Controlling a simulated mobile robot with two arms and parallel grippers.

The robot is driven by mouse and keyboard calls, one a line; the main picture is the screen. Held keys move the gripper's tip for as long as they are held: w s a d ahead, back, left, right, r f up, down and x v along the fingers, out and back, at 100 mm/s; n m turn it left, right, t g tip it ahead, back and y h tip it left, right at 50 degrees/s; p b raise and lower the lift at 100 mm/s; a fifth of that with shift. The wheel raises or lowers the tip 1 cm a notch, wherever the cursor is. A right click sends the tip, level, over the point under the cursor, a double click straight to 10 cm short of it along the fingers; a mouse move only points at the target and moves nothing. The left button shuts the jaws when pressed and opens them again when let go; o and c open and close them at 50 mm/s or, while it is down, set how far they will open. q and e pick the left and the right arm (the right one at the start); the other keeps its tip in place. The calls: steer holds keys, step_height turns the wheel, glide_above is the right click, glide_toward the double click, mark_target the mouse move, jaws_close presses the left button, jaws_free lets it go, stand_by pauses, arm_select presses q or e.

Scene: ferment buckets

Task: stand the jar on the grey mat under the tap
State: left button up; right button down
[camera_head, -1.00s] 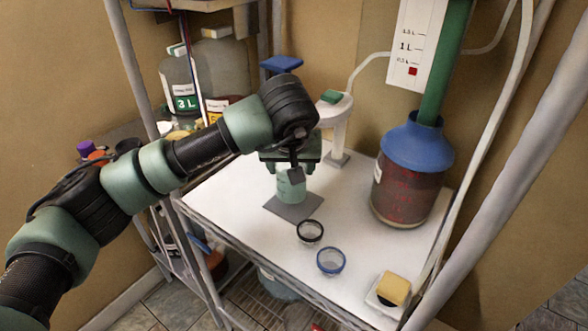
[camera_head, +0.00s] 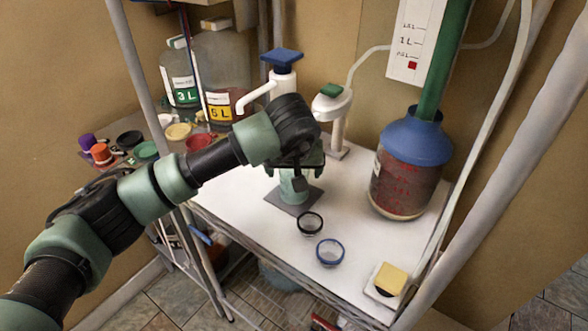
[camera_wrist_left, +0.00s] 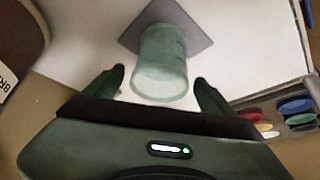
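The pale green jar (camera_head: 293,187) stands upright on the grey mat (camera_head: 312,201) on the white shelf. In the left wrist view the jar (camera_wrist_left: 162,62) also stands on the mat (camera_wrist_left: 196,23), its rim toward the camera. My left gripper (camera_head: 294,172) is just above and around the jar's upper part. In the wrist view its fingers (camera_wrist_left: 158,88) are spread on both sides of the jar, with a gap on each side. The green-topped white tap (camera_head: 331,108) rises behind the mat. My right gripper is not in view.
A blue-topped tap (camera_head: 281,78) stands behind my arm. A blue-capped jar of red liquid (camera_head: 403,178) is at the right. A black-rimmed cup (camera_head: 309,224), a blue-rimmed cup (camera_head: 330,253) and a yellow sponge (camera_head: 391,280) lie toward the front. Several coloured lids (camera_head: 146,150) are at the left.

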arm_select(q)
steer(key=shift+r, duration=0.3)
steer(key=b+v, duration=0.2)
steer(key=v, duration=0.9)
steer(key=shift+s+r, duration=0.25)
steer(key=shift+r, duration=0.05)
